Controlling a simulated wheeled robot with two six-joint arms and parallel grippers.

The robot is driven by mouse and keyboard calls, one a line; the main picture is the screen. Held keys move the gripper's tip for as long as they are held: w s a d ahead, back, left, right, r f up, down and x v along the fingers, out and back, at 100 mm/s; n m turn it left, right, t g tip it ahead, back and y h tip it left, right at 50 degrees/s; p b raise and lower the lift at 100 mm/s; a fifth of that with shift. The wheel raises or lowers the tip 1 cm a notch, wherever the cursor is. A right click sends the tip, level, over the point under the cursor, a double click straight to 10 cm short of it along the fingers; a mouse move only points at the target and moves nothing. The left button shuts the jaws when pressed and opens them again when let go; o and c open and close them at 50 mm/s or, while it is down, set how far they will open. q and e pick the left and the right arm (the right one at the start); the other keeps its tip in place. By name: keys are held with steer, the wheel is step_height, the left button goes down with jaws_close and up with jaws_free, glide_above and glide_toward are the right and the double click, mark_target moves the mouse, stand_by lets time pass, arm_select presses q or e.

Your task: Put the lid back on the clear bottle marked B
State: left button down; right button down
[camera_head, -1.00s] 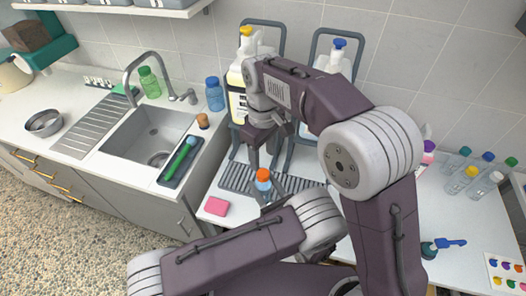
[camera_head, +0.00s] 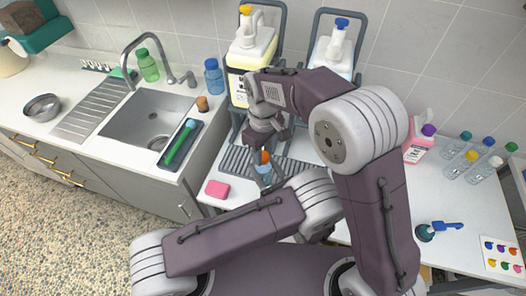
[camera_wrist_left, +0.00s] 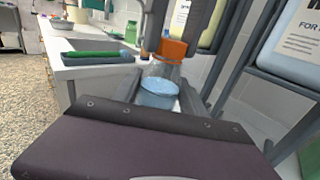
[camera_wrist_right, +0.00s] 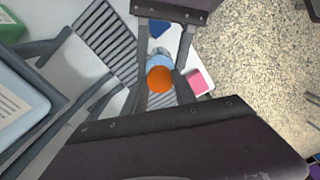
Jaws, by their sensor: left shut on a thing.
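No letter on the bottle can be read.
Several clear bottles with coloured lids (camera_head: 467,164) stand at the right. A pink sponge (camera_head: 217,189) lies left of the held bottle. Two large pump jugs (camera_head: 250,62) stand behind. The sink (camera_head: 150,122) is at the left, and a blue brush (camera_head: 447,225) lies at the right.

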steer(key=c, duration=0.9)
jaws_free()
steer(key=shift+c, duration=0.2)
step_height(320, 180, up, 12)
steer(key=s+d+f+m, duration=0.1)
steer(key=d+f+m, duration=0.6)
steer(key=d, duration=0.5)
steer(key=s+d+f+m+t, duration=0.1)
steer(key=s+d+f+m, duration=0.3)
steer(key=s+d+f, duration=0.5)
steer(key=shift+s+d+m, duration=0.3)
steer(key=shift+s+d, duration=0.3)
steer(key=shift+s, duration=0.05)
